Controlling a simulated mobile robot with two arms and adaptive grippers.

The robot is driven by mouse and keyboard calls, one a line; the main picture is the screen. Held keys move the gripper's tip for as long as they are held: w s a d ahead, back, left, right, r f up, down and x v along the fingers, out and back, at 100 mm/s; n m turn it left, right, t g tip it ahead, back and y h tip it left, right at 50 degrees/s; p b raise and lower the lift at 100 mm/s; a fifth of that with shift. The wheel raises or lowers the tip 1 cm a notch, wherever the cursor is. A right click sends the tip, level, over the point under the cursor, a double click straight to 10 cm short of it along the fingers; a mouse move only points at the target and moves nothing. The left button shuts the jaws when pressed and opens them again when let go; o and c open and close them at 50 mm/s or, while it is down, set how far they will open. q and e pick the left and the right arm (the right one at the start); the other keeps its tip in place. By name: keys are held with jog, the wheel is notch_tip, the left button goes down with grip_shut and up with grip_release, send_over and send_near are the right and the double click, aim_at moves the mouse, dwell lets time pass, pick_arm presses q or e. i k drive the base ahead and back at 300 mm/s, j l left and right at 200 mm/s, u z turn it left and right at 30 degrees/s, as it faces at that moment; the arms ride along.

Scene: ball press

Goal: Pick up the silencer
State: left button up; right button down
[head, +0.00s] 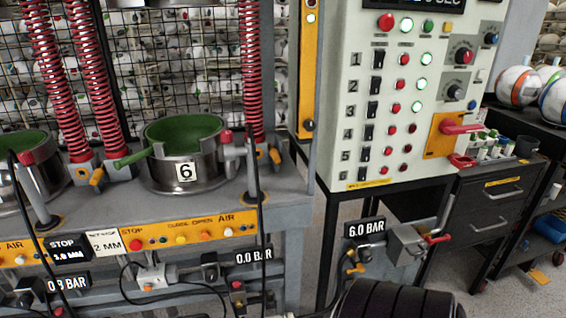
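I cannot pick out the silencer for certain. Several small white and green parts (487,143) stand in a group on top of the dark drawer cabinet at the right; they are too small to identify. Neither my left gripper nor my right gripper shows in the head view.
The press bench (275,212) fills the left, with a metal mould (185,187) marked 6 and red springs. A control cabinet (350,95) stands at centre right. A drawer cabinet (490,215) is right of it, with balls (517,87) behind. A black ribbed object (395,300) is at the bottom.

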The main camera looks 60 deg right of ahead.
aim_at(270, 294)
jog(key=z, duration=1.7)
